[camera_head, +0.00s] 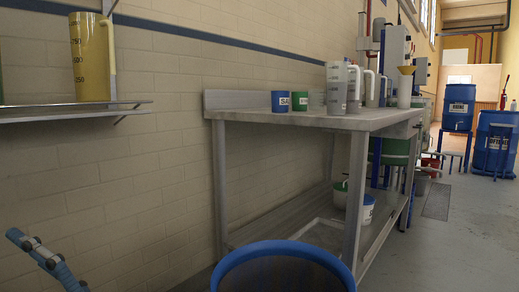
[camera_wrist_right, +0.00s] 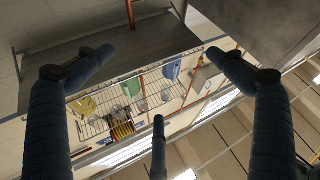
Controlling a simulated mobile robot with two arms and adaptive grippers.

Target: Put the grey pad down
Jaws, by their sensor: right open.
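I cannot make out a grey pad in either view. In the right wrist view my right gripper (camera_wrist_right: 160,76) has its dark blue fingers spread wide, with nothing held between them. In the head view a blue jointed finger, seemingly of my left gripper (camera_head: 46,260), shows at the lower left edge. The rest of that gripper is out of frame, and whether it holds anything is hidden.
A metal table (camera_head: 270,117) along the wall bears cups and grey jugs (camera_head: 337,88). A wall shelf (camera_head: 60,112) holds a yellow jug (camera_head: 92,57). A blue barrel (camera_head: 283,250) stands close in front. A wire rack (camera_wrist_right: 130,112) shows beyond the right fingers.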

